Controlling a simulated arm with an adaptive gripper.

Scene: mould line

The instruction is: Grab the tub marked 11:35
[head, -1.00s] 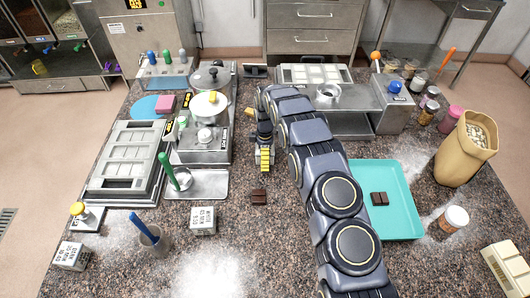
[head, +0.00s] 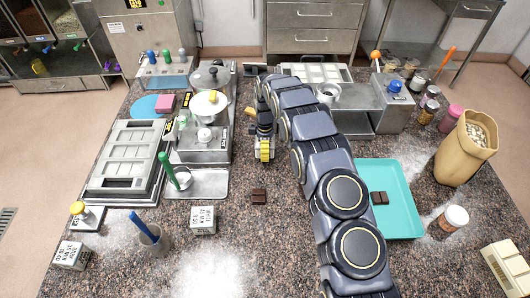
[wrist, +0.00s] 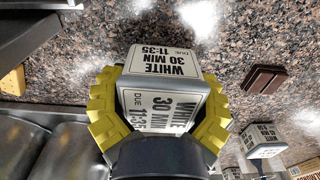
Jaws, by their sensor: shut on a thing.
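The tub marked 11:35 (wrist: 162,85) is a pale block-shaped tub with black print reading WHITE, 30 MIN, DUE 11:35. In the wrist view it sits between the yellow fingers of my gripper (wrist: 160,110), which touch it on both sides. In the head view my gripper (head: 265,150) is over the middle of the counter, right of the steel melting unit. The tub is hidden there behind the gripper. I cannot tell its height above the counter.
Another printed tub (head: 203,220) stands in front of the steel tray, and one more (head: 70,255) at the front left. A chocolate piece (head: 259,195) lies near my gripper. A teal tray (head: 400,220) is at right. The counter's front middle is mostly clear.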

